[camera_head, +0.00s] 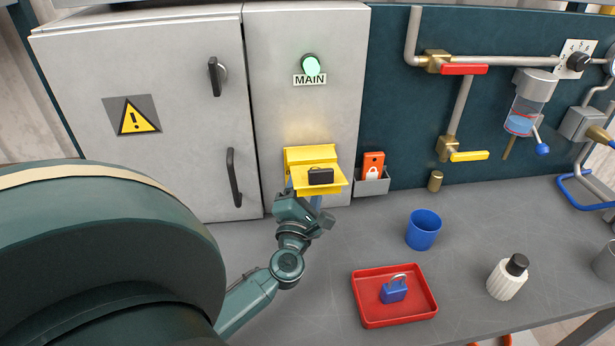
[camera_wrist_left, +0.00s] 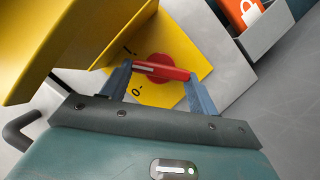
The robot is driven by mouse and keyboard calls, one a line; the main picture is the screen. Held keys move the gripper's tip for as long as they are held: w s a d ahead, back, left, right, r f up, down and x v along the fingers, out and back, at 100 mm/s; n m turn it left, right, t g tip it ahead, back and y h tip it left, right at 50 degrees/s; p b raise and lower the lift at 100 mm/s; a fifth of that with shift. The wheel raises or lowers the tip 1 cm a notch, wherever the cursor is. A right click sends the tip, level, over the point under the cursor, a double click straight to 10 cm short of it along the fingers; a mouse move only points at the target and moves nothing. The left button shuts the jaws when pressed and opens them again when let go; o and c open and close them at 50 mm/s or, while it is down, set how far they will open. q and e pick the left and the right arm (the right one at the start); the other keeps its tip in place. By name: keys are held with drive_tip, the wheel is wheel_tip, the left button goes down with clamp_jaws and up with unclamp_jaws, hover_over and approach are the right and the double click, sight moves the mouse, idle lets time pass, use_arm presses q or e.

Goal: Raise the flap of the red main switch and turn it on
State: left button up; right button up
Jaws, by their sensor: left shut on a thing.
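The yellow flap (camera_head: 319,188) of the main switch stands raised, sticking out from the panel like a shelf with a black grip (camera_head: 321,176) on it. In the left wrist view the flap (camera_wrist_left: 70,45) fills the upper left. The red switch handle (camera_wrist_left: 162,70) sits on a yellow plate marked I and O, its white line toward the marked side; I cannot tell which mark it meets. My left gripper (camera_wrist_left: 160,78) is shut on the handle, one finger at each end. In the head view the flap hides the handle and fingertips. My right gripper is not in view.
A pale green lamp (camera_head: 311,65) above the MAIN label looks lit. A grey holder (camera_head: 371,185) with a red lock card is right of the flap. A red tray (camera_head: 395,314) with a blue padlock (camera_head: 394,290), a blue cup (camera_head: 423,230) and a white bottle (camera_head: 506,280) stand on the bench.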

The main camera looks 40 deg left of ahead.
use_arm(q)
drive_tip(key=o, duration=1)
drive_tip(key=shift+s, duration=0.1)
drive_tip(key=b+v, duration=0.4)
drive_tip(key=v, duration=0.8)
drive_tip(key=shift+s+d+f, duration=0.15)
drive_tip(key=shift+s+d, duration=0.2)
drive_tip(key=shift+s, duration=0.05)
drive_tip(key=shift+c, duration=0.4)
